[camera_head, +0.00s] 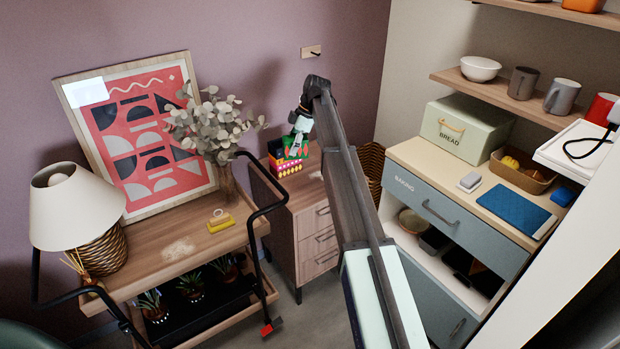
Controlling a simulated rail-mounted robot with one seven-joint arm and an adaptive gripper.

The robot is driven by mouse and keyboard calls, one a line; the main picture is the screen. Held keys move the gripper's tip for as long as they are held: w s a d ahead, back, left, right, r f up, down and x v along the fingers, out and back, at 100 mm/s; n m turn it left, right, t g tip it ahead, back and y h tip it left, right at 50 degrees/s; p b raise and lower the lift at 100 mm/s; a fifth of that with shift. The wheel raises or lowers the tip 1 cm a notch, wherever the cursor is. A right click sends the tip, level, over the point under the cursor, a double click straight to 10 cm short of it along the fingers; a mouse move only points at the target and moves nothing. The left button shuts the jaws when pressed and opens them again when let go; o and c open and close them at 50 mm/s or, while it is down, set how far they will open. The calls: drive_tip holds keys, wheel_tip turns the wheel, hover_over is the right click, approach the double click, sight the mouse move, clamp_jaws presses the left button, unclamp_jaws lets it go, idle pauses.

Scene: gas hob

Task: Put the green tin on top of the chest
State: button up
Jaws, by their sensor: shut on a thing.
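The green tin (297,146) shows as a small green shape with a patterned face, just below my gripper (300,128). My gripper is shut on it at the far end of my arm. The chest (313,221) is a wooden unit with several drawers against the purple wall. The tin is over the chest's top, close above or against a colourful patterned box (286,168) there. I cannot tell whether they touch. My arm hides part of the chest's right side, and the fingertips are too small to see clearly.
A wooden trolley (170,248) left of the chest holds a lamp (78,207), a vase of leaves (227,182) and a framed print (150,135). A woven basket (371,160) stands to the right. The chest's front top is clear.

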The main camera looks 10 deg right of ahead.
wheel_tip(320, 180, down, 19)
drive_tip(key=p, duration=0.2)
drive_tip(key=shift+a+r+p, duration=0.1)
drive_tip(key=shift+r+p, duration=0.1)
drive_tip(key=shift+p, duration=0.2)
drive_tip(key=shift+f, duration=0.1)
drive_tip(key=shift+f, duration=0.15)
drive_tip(key=o, duration=1.2)
drive_tip(key=b+v, duration=0.2)
drive_tip(key=v, duration=1)
drive_tip(key=shift+r, duration=0.3)
